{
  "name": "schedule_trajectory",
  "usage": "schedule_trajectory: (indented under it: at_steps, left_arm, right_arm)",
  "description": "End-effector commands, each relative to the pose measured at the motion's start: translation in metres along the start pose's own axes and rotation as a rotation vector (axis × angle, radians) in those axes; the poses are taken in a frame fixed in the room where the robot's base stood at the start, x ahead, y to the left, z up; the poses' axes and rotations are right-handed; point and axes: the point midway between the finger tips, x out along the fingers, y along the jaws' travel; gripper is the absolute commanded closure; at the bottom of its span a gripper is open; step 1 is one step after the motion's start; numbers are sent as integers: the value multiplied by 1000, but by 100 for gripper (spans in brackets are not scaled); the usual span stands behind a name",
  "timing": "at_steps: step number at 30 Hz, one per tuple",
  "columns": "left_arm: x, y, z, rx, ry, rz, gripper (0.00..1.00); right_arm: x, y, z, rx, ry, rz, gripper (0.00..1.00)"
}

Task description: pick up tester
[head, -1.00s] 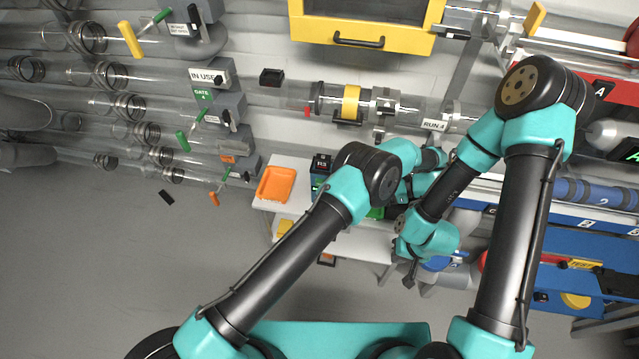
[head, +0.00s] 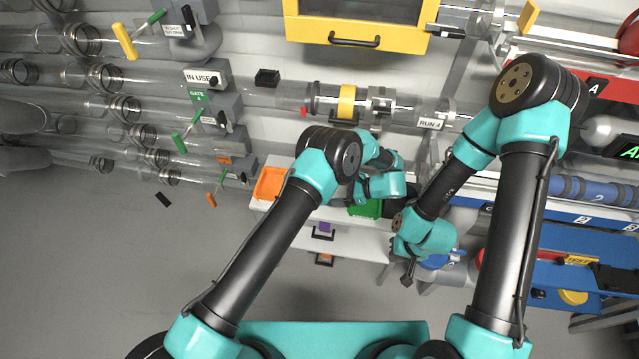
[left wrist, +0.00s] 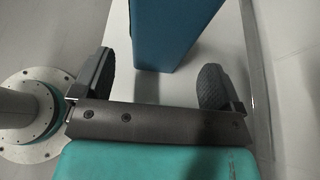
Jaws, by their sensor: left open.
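I cannot make out for certain which thing is the tester. In the left wrist view a dark blue block (left wrist: 172,28) stands on a pale surface, beyond and partly between my left fingertips, and its top end is cut off by the frame. My left gripper (left wrist: 155,83) is open, with one dark finger on each side and nothing held. In the head view my left wrist is over the white bench (head: 345,240), and its fingers are hidden behind the arm. My right gripper (head: 408,278) hangs low right of the bench, its jaws too small to read.
An orange tray (head: 270,183) and a green tray (head: 366,208) are on the bench. Clear tubes with green and orange handles line the left. A yellow cabinet (head: 360,25) hangs above. Blue shelves (head: 580,250) stand at right. The floor at lower left is mostly free.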

Motion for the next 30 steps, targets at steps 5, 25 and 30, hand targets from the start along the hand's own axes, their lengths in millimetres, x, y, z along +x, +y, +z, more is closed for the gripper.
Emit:
schedule_trajectory:
  at_steps: [5, 25, 30]
  left_arm:
    - [1, 0, 0, -1, 0, -1, 8]
    - [52, 1, 8, 0, 1, 0, 8]
    - [53, 1, 8, 0, 1, -1, 8]
  right_arm:
    - [0, 0, 0, 0, 0, 0, 100]
    - [0, 0, 0, 0, 0, 0, 100]
    - [0, 0, 0, 0, 0, 0, 100]
